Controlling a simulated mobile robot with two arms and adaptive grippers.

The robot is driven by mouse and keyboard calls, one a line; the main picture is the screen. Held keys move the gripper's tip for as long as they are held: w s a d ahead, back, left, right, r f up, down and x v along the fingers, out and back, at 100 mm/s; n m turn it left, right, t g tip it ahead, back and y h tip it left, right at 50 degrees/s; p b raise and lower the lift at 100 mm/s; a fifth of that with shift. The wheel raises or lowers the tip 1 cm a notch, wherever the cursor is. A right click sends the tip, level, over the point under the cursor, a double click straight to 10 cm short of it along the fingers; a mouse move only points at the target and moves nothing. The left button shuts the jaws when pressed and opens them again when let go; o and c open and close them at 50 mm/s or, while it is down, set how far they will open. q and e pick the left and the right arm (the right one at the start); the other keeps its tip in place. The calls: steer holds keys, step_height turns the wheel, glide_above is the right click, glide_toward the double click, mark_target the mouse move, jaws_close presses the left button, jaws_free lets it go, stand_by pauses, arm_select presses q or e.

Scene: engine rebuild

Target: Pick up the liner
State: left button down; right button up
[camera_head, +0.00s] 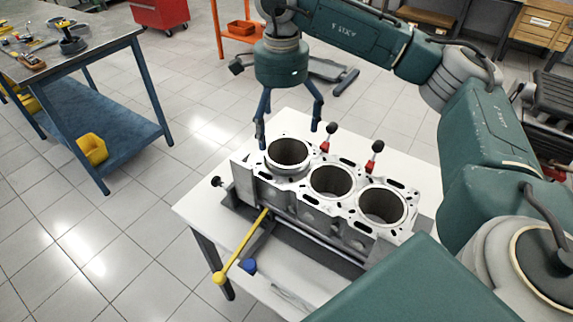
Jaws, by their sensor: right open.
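The engine block (300,206) stands on a white-topped table (195,205), with three round bores in a row along its top. A metal liner (272,165) shows as a ring at the leftmost bore, its rim standing slightly proud of the block. How deep it sits is hidden. My right gripper (288,138) points down over this bore, open, with one finger at the ring's left and the other toward its back right. I cannot tell whether the fingers touch the ring. My left gripper is not in view.
Red-and-black knobbed clamps (373,157) stand behind the block. A yellow-handled lever (240,248) sticks out in front, near a blue cap (249,266). A blue workbench (100,52) with tools stands at the left; open tiled floor lies between.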

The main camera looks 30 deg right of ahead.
mark_target(287, 154)
steer(key=f+p, duration=0.1)
steer(key=f, duration=0.2)
steer(key=f+p, duration=0.1)
steer(key=f, duration=0.2)
steer(key=d+f, duration=0.1)
steer(key=f, duration=0.2)
steer(key=shift+s+p, duration=0.3)
steer(key=shift+p, duration=0.1)
steer(key=shift+s, duration=0.1)
steer(key=c, duration=1.4)
steer(key=shift+o, duration=0.2)
steer(key=shift+a, duration=0.1)
